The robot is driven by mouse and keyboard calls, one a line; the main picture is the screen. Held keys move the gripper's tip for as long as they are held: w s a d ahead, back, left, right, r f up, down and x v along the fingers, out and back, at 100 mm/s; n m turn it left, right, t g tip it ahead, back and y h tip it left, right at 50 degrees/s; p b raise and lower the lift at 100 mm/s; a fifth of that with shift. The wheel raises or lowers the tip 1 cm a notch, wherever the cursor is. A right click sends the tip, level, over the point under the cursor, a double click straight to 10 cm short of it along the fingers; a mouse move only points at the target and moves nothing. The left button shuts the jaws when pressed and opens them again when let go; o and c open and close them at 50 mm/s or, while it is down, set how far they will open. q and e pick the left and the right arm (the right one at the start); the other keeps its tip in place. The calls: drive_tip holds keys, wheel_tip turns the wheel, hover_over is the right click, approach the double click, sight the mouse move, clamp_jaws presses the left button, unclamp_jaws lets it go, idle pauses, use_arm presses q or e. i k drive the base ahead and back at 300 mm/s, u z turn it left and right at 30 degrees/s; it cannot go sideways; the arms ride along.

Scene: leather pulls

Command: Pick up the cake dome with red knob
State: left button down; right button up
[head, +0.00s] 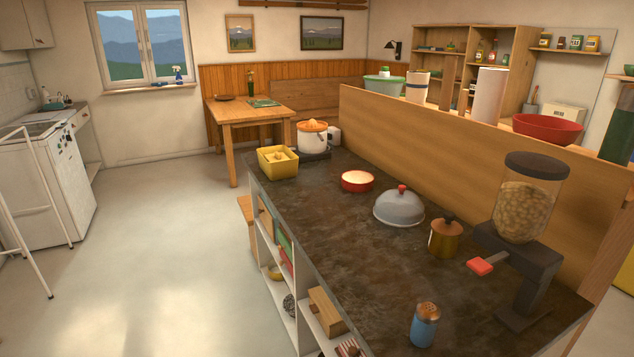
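The cake dome (399,209) is a grey, low dome with a red knob (402,189) on top. It stands upright on the dark counter (340,225) in the head view, right of the middle. Nothing covers it from this side. A brown-gold pot (445,238) stands close to its right, and a red round dish (357,181) is behind it to the left. Neither of my grippers shows in the head view.
A grinder or dispenser (527,210) with a red handle and a blue shaker (424,325) stand at the near right. A yellow bin (277,162) and a white pot (312,136) stand at the far end. A wooden partition (440,135) backs the counter. Open floor (170,240) lies left.

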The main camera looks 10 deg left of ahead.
sight(399, 207)
drive_tip(key=u, duration=1.35)
drive_tip(key=i, duration=1.95)
drive_tip(key=z, duration=3.4)
